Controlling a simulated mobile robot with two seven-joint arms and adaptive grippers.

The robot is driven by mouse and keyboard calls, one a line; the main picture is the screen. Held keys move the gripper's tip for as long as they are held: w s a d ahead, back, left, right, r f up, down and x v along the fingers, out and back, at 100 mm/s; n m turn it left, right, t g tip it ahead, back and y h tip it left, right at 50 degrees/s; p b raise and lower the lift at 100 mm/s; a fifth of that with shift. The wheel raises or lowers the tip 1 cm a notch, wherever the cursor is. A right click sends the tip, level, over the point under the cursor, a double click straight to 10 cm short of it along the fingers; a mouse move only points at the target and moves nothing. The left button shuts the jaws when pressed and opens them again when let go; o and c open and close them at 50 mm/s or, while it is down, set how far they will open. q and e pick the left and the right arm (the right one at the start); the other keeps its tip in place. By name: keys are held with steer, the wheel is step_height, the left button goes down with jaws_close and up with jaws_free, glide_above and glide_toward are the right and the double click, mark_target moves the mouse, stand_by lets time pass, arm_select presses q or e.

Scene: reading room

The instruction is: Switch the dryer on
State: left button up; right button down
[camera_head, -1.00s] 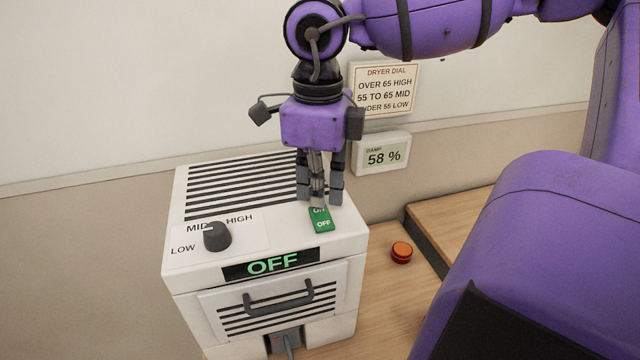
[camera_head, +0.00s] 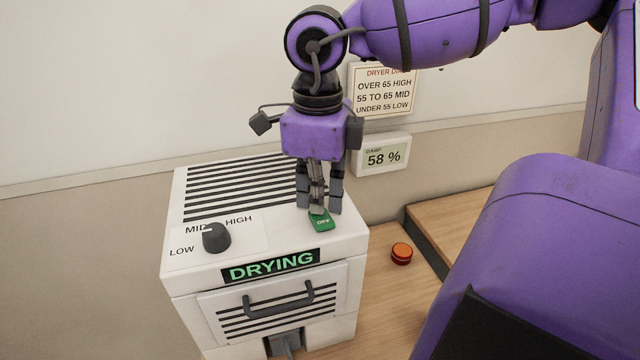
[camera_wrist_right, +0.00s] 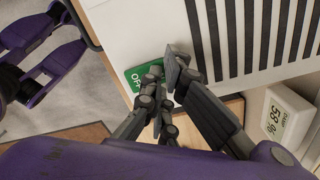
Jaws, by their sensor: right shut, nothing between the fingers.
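The white dryer (camera_head: 190,300) stands on the wooden surface, and its front display (camera_head: 271,265) reads DRYING in green. The green rocker switch (camera_head: 322,224) is on the dryer's top at the front right; its OFF half shows and the rest is hidden by my fingers. My right gripper (camera_head: 318,211) is shut and empty, pointing down with its fingertips at the far half of the switch. The right wrist view also shows the switch (camera_wrist_right: 134,82) beside the fingertips. The dark dial knob (camera_head: 216,238) points to MID. My left gripper is not in view.
A wall sign (camera_head: 383,92) gives dryer dial ranges, and a damp meter (camera_head: 382,157) reads 58 %. An orange-red button (camera_head: 402,253) sits on the wooden surface right of the dryer. A slotted vent (camera_head: 235,185) covers the dryer's rear top.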

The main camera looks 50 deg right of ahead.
steer(key=shift+r+p, duration=0.45)
steer(key=shift+r, duration=3.05)
